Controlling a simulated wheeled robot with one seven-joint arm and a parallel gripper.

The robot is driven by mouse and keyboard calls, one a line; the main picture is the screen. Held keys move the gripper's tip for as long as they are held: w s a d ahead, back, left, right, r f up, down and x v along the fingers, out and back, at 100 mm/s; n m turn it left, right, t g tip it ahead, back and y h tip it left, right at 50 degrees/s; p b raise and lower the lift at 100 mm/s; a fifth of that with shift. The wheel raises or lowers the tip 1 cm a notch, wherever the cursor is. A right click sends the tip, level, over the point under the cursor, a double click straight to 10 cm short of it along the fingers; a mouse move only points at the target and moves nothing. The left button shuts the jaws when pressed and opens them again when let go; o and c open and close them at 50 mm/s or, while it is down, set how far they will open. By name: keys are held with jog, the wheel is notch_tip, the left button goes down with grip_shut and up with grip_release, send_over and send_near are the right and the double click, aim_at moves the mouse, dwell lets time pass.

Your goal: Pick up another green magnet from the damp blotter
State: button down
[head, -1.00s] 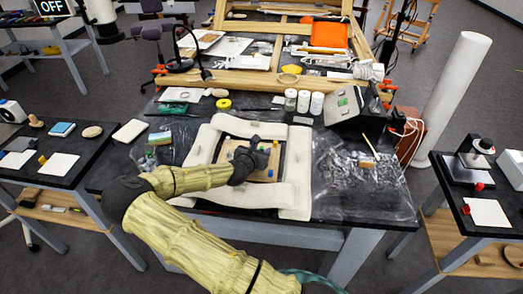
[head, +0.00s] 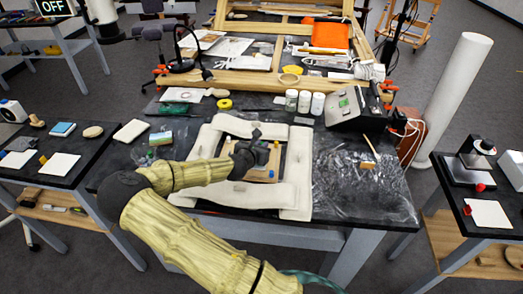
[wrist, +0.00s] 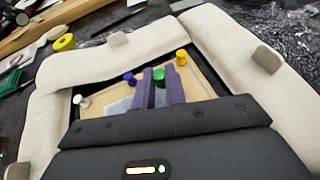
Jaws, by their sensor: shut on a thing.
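My gripper (wrist: 160,88) has two purple fingers shut on a green magnet (wrist: 159,74), whose top shows between the fingertips. It is over a tan board (wrist: 205,88) with a pale sheet (wrist: 120,106) on it, ringed by white padded rolls. I cannot tell whether the magnet still touches the surface below. A blue magnet (wrist: 128,77) stands just left of the fingers, a yellow one (wrist: 181,57) to the right, and a white one (wrist: 82,101) at far left. In the head view my gripper (head: 258,158) hides much of the board; a blue magnet (head: 271,174) shows beside it.
White padded rolls (head: 296,165) surround the board closely. Clear crinkled film (head: 355,185) covers the worktable's right part. White jars (head: 304,101) and a dark box-shaped device (head: 352,105) stand behind. Side tables hold white cards (head: 59,166) (head: 489,213).

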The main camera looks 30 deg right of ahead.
notch_tip(320, 180, up, 8)
jog(key=shift+f, duration=0.2)
jog(key=shift+r, duration=0.1)
dwell(0.4)
